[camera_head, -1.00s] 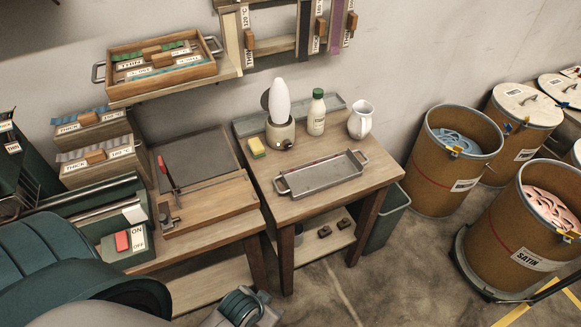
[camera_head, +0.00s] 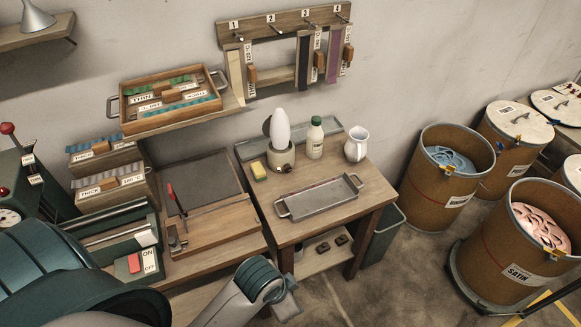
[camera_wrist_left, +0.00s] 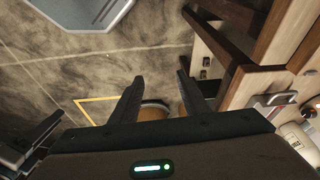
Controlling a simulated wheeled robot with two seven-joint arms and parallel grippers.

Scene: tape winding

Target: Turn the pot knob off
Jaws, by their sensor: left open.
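A beige pot (camera_head: 281,157) stands at the back left of the wooden side table (camera_head: 330,205), with a white egg-shaped piece rising from it. A small dark knob (camera_head: 287,168) sits on its front; its setting is too small to read. My left arm shows at the bottom of the head view, in front of the table and well short of the pot. In the left wrist view my left gripper (camera_wrist_left: 160,76) has its two fingers apart with nothing between them, over the floor. Table legs show at its right.
A metal tray (camera_head: 319,196) lies in front of the pot. A yellow sponge (camera_head: 259,171), green-capped bottle (camera_head: 315,138) and white jug (camera_head: 356,145) flank it. A wooden workbench (camera_head: 210,220) adjoins at left. Drums (camera_head: 448,180) stand at right. Floor before the table is clear.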

